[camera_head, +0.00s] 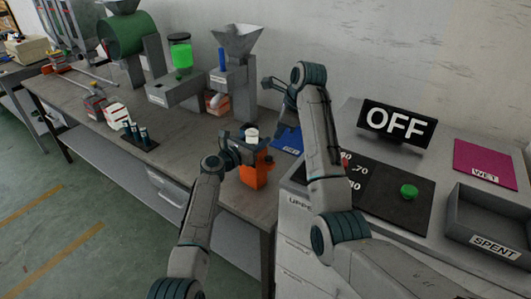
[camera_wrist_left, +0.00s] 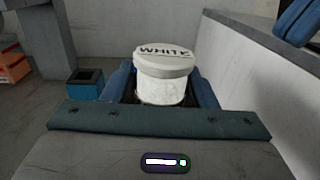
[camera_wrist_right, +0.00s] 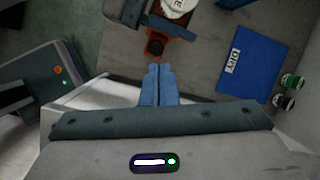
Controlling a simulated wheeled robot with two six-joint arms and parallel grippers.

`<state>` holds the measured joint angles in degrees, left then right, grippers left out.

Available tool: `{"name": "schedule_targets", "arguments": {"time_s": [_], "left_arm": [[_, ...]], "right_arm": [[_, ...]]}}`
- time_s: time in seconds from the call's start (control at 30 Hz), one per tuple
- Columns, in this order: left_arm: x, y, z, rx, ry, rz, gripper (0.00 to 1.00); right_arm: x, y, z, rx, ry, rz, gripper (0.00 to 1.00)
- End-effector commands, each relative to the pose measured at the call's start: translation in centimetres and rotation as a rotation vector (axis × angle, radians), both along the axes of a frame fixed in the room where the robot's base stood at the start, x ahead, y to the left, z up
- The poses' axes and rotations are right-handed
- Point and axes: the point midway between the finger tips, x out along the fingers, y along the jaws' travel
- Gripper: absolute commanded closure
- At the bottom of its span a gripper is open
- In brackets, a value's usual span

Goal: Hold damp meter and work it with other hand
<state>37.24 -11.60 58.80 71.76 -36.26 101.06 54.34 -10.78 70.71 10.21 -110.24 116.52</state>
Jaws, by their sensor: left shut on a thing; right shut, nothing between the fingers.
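The damp meter appears to be the orange body (camera_head: 254,174) below my left gripper (camera_head: 243,150), over the bench's right end. A white round pot or cap (camera_head: 252,135) sits at its top, and its lid reads WHITE in the left wrist view (camera_wrist_left: 165,62). My left gripper is shut on it, with blue fingers (camera_wrist_left: 165,88) at either side of the white part. My right gripper (camera_head: 272,98) is shut and empty above and behind it. In the right wrist view the closed fingertips (camera_wrist_right: 158,70) point at a dark round part (camera_wrist_right: 155,46) on the orange body, apparently apart from it.
A blue DRY mat (camera_head: 287,141) lies behind the meter. At right are an OFF sign (camera_head: 398,122), a green button (camera_head: 408,191), a magenta WET mat (camera_head: 484,162) and a SPENT tray (camera_head: 492,222). Hoppered machines (camera_head: 236,75) and a dark vial rack (camera_head: 139,143) stand at left.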

Motion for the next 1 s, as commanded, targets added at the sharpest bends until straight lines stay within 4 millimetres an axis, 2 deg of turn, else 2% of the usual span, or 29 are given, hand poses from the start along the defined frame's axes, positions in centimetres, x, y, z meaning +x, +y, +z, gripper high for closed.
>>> {"name": "schedule_targets", "arguments": {"time_s": [0.37,0.7,1.0], "left_arm": [[0.0,0.0,-0.1,0.001,0.001,0.000,0.75],[0.0,0.0,-0.1,0.001,0.001,0.000,0.75],[0.0,0.0,-0.1,0.001,0.001,0.000,0.75]], "right_arm": [[0.5,1.5,0.5,-0.180,-0.352,0.597,1.00],[0.9,2.5,1.3,-0.418,-0.633,1.096,1.00],[0.9,2.8,1.8,-0.553,-0.744,1.319,1.00]]}}
